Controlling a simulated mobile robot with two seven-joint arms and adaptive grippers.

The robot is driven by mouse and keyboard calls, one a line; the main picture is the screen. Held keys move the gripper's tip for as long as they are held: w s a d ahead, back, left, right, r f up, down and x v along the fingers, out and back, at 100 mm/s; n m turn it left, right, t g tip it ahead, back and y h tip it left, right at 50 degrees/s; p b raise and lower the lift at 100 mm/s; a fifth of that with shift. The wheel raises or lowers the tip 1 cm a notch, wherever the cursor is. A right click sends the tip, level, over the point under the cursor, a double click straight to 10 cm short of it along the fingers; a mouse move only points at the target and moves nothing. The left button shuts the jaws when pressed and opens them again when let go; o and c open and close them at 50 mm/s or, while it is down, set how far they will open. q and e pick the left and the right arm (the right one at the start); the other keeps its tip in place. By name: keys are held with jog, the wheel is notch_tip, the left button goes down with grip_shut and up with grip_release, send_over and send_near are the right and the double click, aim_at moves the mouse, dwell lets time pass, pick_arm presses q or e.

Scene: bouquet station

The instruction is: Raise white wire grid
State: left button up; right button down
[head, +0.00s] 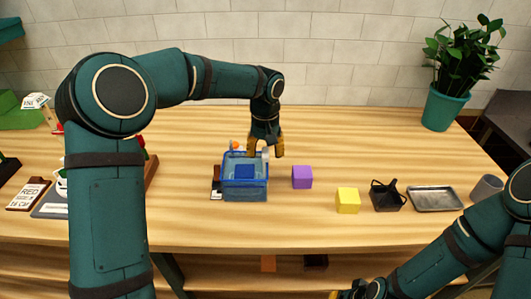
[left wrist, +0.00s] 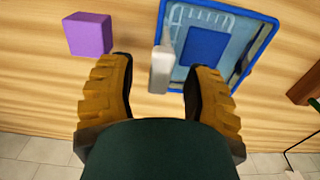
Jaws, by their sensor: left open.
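A pale grey-white piece (left wrist: 160,68) stands at the edge of the blue basket (left wrist: 262,42), between my left fingertips in the left wrist view. It also shows small in the head view (head: 265,153). It may be the white wire grid, but I cannot make out any wires. My left gripper (head: 265,146) points down above the basket's back right corner, open, its fingers apart from the piece. In the head view the basket (head: 245,190) stands on the table. My right gripper (head: 350,294) is mostly cut off at the bottom edge.
A purple cube (head: 302,177), a yellow cube (head: 347,201), a dark holder (head: 387,196), a metal tray (head: 436,199) and a grey cup (head: 487,187) stand to the right. Signs (head: 28,194) stand at left. A potted plant (head: 446,108) is at the back right. The table behind the cubes is clear.

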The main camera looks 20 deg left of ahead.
pick_arm(q)
jog(key=shift+f, duration=0.2)
grip_shut()
